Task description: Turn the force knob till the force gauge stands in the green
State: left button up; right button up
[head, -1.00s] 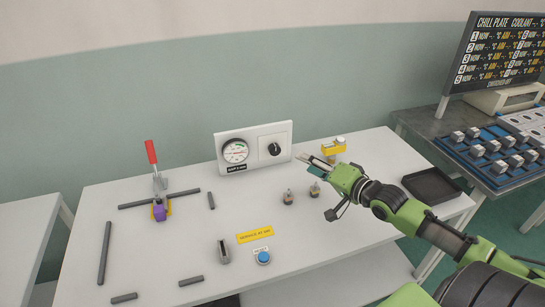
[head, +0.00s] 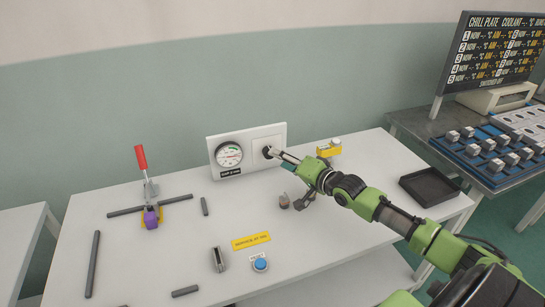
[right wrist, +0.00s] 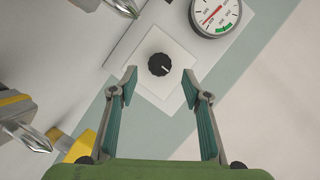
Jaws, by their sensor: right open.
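The force knob (head: 267,152) is a black round dial on a white panel (head: 275,133) at the back of the table. It also shows in the right wrist view (right wrist: 159,64), with a pale pointer mark on it. The force gauge (head: 229,155) is a round dial to its left; in the right wrist view the gauge (right wrist: 215,14) shows a red needle lying apart from the green band. My right gripper (right wrist: 160,80) is open, its fingertips on either side of the knob. My left gripper is not in view.
A red-handled clamp (head: 141,158) with a purple part stands at the left. A blue button (head: 260,264) and a yellow label (head: 251,241) are at the front. A yellow device (head: 328,148) and a black tray (head: 430,187) are to the right of the panel.

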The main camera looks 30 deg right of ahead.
jog(key=shift+x, duration=2.55)
jog(key=shift+f, duration=0.1)
jog(key=c, duration=1.1)
